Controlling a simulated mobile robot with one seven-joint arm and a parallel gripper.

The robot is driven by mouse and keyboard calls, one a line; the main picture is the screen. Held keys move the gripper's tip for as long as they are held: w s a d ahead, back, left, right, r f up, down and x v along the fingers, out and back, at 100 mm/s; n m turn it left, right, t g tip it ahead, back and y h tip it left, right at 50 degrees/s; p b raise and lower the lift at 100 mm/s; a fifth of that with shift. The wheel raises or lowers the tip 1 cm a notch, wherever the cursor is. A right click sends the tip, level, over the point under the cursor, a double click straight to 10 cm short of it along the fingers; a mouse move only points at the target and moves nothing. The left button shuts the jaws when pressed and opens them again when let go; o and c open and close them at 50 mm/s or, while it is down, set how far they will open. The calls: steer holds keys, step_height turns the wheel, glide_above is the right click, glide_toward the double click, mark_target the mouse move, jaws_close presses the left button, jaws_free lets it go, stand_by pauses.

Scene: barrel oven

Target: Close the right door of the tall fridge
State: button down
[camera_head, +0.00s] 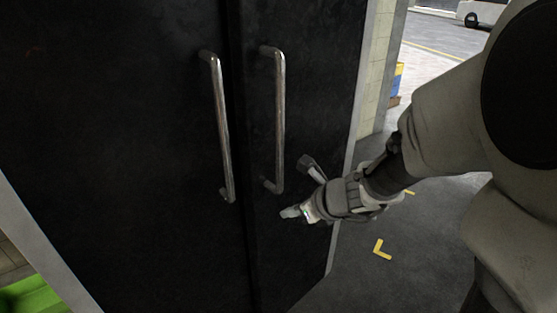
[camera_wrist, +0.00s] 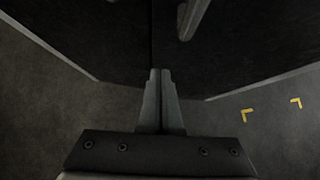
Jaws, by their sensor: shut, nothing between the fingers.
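The tall fridge has two black doors side by side. The right door (camera_head: 320,80) carries a long vertical metal handle (camera_head: 279,120), and the left door (camera_head: 120,130) has a matching one (camera_head: 221,130). A thin dark seam runs between the doors. They look nearly flush, and I cannot tell whether the right door is fully closed. My gripper (camera_head: 288,212) is in front of the lower right door, just below its handle. In the wrist view my fingers (camera_wrist: 160,74) are together and empty, pointing at the doors near the seam. Contact with the door cannot be told.
The grey floor (camera_head: 350,285) right of the fridge is open, with yellow corner marks (camera_head: 382,250). A tiled wall (camera_head: 375,75) stands behind the fridge's right side, with a blue and yellow object (camera_head: 396,82) beyond. A bright green thing (camera_head: 38,297) is at the lower left.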

mark_target(259, 208)
steer(key=w+a+f, duration=0.1)
steer(key=w, duration=0.1)
steer(key=w+a+f+b, duration=0.1)
steer(key=a, duration=0.1)
steer(key=w+a+f, duration=0.2)
steer(key=shift+w+f, duration=0.1)
steer(key=shift+w, duration=0.25)
steer(key=shift+w+a, duration=0.2)
steer(key=shift+w, duration=0.05)
steer(key=shift+w, duration=0.1)
